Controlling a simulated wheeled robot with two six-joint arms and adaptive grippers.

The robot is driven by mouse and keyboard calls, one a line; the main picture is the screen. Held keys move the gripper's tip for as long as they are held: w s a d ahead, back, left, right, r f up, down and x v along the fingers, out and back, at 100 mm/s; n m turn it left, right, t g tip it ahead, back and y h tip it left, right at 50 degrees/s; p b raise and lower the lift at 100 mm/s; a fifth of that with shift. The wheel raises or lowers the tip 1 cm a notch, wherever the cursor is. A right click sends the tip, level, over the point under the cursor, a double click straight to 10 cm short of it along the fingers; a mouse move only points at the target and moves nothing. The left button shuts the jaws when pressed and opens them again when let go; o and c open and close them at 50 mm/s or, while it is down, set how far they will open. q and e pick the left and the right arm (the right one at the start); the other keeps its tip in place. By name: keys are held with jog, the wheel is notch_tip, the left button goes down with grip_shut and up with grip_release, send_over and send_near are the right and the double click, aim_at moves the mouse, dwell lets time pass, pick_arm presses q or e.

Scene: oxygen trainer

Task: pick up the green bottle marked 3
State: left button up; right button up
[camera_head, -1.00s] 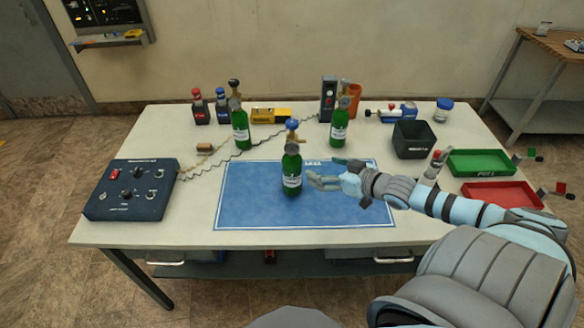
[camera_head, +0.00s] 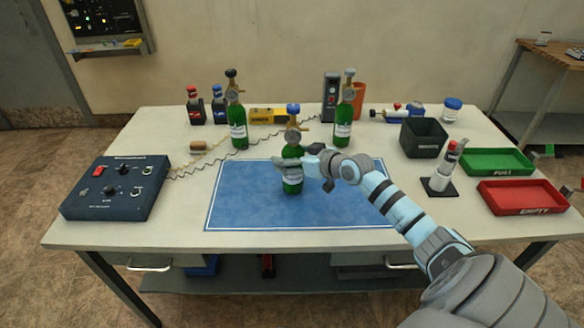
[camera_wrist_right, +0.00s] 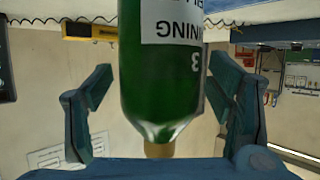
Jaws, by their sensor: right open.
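The green bottle marked 3 (camera_head: 292,184) stands upright on the blue mat (camera_head: 245,205), with a blue-topped valve and gauge on it. In the right wrist view the bottle (camera_wrist_right: 160,80) appears upside down, with a white label and the digit 3. My right gripper (camera_head: 291,163) is at the bottle's upper body, just below the valve. In the wrist view its two fingers (camera_wrist_right: 160,105) are open, one on each side of the bottle, with gaps between. Part of the bottle is hidden by the gripper in the head view. My left gripper is not in view.
Two other green bottles stand behind, at left (camera_head: 238,125) and right (camera_head: 343,122). A blue control box (camera_head: 115,190) is at left. A dark bin (camera_head: 423,138), green tray (camera_head: 495,161) and red tray (camera_head: 521,197) are at right. The front mat is clear.

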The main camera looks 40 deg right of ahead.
jog(key=shift+r, duration=0.1)
grip_shut()
